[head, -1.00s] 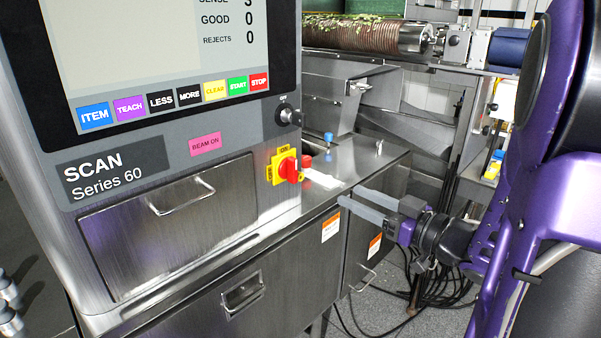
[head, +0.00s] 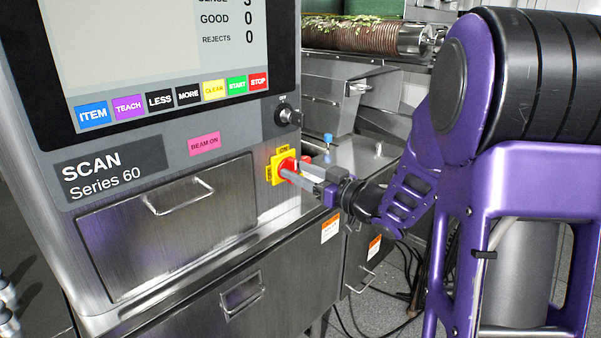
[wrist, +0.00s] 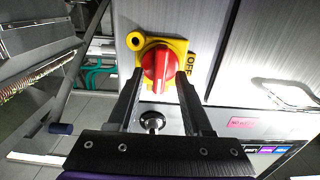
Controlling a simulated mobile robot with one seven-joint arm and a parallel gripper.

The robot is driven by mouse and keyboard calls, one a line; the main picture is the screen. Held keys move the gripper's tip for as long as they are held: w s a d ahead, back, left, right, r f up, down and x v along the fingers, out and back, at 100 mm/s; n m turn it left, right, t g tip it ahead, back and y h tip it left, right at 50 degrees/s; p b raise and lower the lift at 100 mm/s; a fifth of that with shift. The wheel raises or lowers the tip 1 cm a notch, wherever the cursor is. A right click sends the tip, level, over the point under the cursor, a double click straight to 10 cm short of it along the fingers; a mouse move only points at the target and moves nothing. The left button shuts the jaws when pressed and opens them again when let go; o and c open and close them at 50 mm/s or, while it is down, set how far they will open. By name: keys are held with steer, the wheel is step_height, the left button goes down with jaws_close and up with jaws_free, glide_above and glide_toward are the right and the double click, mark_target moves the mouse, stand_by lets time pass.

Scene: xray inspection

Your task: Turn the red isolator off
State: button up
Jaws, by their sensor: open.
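The red isolator (head: 287,168) is a red rotary knob on a yellow plate, on the right edge of the scanner's front panel. In the head view the plate shows "ON" at its top. In the wrist view the red knob (wrist: 158,70) sits upright on its yellow plate, with "OFF" printed at the right. My gripper (head: 288,172) is open, with its fingertips at the knob in the head view. In the wrist view the two fingers of my gripper (wrist: 158,78) lie on either side of the knob's lower part. I cannot tell whether they touch it.
A black key switch (head: 287,115) is above the isolator; it also shows between my fingers in the wrist view (wrist: 152,122). A drawer handle (head: 180,197) is at the left. A metal ledge (head: 350,155) and a small blue-topped part (head: 328,140) lie behind my gripper.

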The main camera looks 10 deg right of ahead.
steer(key=shift+c, duration=0.2)
jaws_close()
stand_by(0.3)
steer(key=shift+s+a+f+n+b, duration=0.1)
steer(key=shift+n+b, duration=0.55)
steer(key=shift+n, duration=2.35)
steer(key=shift+s+a+f+n+b, duration=0.15)
steer(key=shift+n+b, duration=0.45)
steer(key=shift+n, duration=2.4)
steer(key=shift+f+n+b, duration=0.1)
steer(key=shift+n+b, duration=0.55)
steer(key=shift+n, duration=2.35)
steer(key=shift+o, duration=0.2)
jaws_free()
